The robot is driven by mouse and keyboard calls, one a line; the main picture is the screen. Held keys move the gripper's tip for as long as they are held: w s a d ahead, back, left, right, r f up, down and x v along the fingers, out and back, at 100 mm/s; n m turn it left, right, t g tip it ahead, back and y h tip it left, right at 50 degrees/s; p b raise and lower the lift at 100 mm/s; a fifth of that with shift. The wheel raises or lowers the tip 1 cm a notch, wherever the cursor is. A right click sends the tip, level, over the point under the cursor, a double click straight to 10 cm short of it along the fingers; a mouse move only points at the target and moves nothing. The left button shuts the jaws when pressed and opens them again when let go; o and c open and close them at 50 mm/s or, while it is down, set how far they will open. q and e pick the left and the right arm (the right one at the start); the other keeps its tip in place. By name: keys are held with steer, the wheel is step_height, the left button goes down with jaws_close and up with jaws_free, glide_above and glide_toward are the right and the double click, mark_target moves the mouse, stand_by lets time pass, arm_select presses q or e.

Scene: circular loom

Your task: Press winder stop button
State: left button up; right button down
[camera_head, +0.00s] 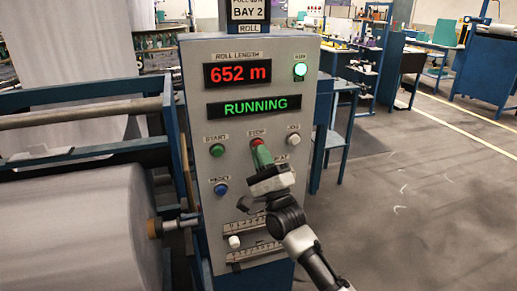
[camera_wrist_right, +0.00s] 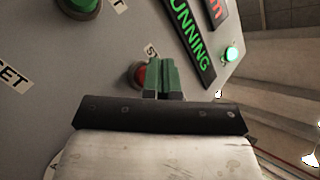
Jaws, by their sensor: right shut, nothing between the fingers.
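The winder control panel (camera_head: 185,75) stands upright, with a display reading "652 m" and another reading "RUNNING". The red stop button (camera_head: 256,142) sits under its STOP label, partly hidden by my right gripper (camera_head: 261,155). The right gripper is shut and empty, with its green fingertips at or just in front of the button. In the right wrist view the red button (camera_wrist_right: 140,74) shows beside the fingertips (camera_wrist_right: 163,66), partly covered by them. I cannot tell whether they touch. My left gripper is not in view.
A green start button (camera_head: 217,150), a blue reset button (camera_head: 221,189) and a pale jog button (camera_head: 293,139) surround the stop button. A lit green lamp (camera_head: 300,69) is at the upper right. A large fabric roll (camera_head: 75,225) lies at the left. Floor at the right is clear.

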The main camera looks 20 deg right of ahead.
steer(key=shift+w+b, duration=0.35)
steer(key=shift+w, duration=0.1)
stand_by(0.7)
steer(key=shift+s, duration=0.1)
steer(key=shift+s+p, duration=0.45)
steer(key=shift+s, duration=0.3)
steer(key=s+p, duration=0.2)
steer(key=s, duration=0.3)
steer(key=shift+d, duration=0.1)
stand_by(0.3)
stand_by(0.4)
